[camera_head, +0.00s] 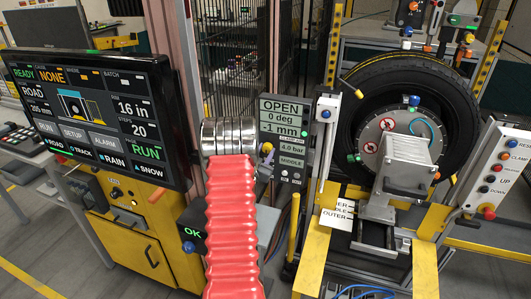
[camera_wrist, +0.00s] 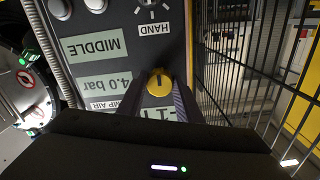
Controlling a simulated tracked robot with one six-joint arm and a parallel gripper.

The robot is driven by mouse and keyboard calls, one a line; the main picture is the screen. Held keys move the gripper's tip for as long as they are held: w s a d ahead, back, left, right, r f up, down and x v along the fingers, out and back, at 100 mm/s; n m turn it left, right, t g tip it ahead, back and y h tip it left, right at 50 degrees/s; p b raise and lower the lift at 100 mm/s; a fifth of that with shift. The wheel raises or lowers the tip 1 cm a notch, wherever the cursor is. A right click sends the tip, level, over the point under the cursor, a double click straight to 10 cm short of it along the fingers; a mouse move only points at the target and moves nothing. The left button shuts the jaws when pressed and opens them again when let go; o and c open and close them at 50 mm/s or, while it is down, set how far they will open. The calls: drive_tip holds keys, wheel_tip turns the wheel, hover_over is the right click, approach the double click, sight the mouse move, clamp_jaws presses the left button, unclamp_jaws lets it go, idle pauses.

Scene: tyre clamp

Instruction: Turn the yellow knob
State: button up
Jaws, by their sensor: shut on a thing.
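The yellow knob (camera_wrist: 158,83) is on the dark face of a control box, below a HAND mark in the wrist view. My gripper (camera_wrist: 159,91) has one dark finger on each side of the knob and is shut on it. In the head view the knob (camera_head: 267,147) is a small yellow spot at the left edge of the control box (camera_head: 284,137). The box's display reads OPEN, 0 deg, -1 mm, 4.0 bar and MIDDLE. My red-sleeved arm reaches up beside it, and my fingers cannot be made out there.
A large monitor (camera_head: 92,112) stands to the left. A tyre (camera_head: 462,105) on a clamp machine stands to the right, with a white button panel (camera_head: 497,170) beside it. A wire-mesh fence (camera_wrist: 238,75) runs close to the right of my gripper in the wrist view.

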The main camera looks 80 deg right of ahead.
drive_tip(key=shift+n, duration=0.4)
drive_tip(key=n, duration=0.2)
drive_tip(key=shift+n, duration=0.3)
drive_tip(key=n, duration=0.3)
drive_tip(key=shift+n, duration=0.4)
drive_tip(key=n, duration=0.6)
drive_tip(key=o, duration=1)
drive_tip(key=shift+o, duration=0.2)
drive_tip(key=shift+a, duration=0.1)
drive_tip(key=w+a, duration=0.1)
drive_tip(key=a, duration=1)
drive_tip(key=shift+a, duration=0.4)
